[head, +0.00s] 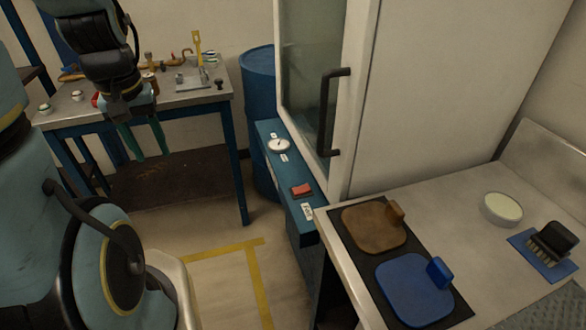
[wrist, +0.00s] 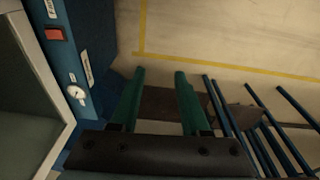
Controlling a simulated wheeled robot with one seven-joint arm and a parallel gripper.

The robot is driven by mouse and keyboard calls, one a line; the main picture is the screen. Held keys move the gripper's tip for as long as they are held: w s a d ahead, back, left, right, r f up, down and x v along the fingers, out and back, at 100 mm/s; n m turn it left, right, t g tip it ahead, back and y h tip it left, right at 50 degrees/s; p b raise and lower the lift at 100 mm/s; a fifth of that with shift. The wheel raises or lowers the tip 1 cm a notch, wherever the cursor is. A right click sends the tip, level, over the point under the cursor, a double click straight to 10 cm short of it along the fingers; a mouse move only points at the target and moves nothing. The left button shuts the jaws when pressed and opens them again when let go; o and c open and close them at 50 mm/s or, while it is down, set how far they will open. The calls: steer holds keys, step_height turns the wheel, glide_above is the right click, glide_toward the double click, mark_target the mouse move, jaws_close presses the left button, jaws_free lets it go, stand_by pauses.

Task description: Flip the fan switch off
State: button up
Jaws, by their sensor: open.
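The red rocker switch (head: 302,190) sits on top of a narrow blue panel (head: 270,135) beside the cabinet, with a small white label in front of it. The switch also shows in the wrist view (wrist: 54,34), at the upper left. Which way the rocker is tilted is too small to tell. My gripper (head: 146,142) hangs at the left, in front of the workbench and well apart from the switch. Its two green fingers point down and are apart, with nothing between them; in the wrist view they (wrist: 160,72) are over the floor.
A round white dial (head: 279,145) is on the same panel, behind the switch. The cabinet's black handle (head: 330,110) juts out nearby. A counter (head: 455,205) with brown and blue pads stands at the right. A tool-covered workbench (head: 70,115) and blue barrel (head: 258,80) stand behind.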

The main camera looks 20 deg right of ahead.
steer(key=shift+g+h, duration=0.3)
steer(key=shift+g, duration=0.1)
steer(key=w+d+b, duration=0.1)
steer(key=d, duration=0.3)
steer(key=w+d+b, duration=0.1)
steer(key=w+d, duration=0.1)
steer(key=d, duration=0.3)
steer(key=w+d+b, duration=0.1)
steer(key=d, duration=0.4)
steer(key=shift+w+f, duration=0.15)
steer(key=shift+w, duration=0.2)
jaws_close()
steer(key=s+d+r+b, duration=0.1)
steer(key=s+d+b, duration=0.2)
steer(key=d, duration=1.4)
steer(key=shift+d+r+g, duration=0.15)
steer(key=shift+d+g, duration=0.1)
steer(key=shift+g, duration=0.15)
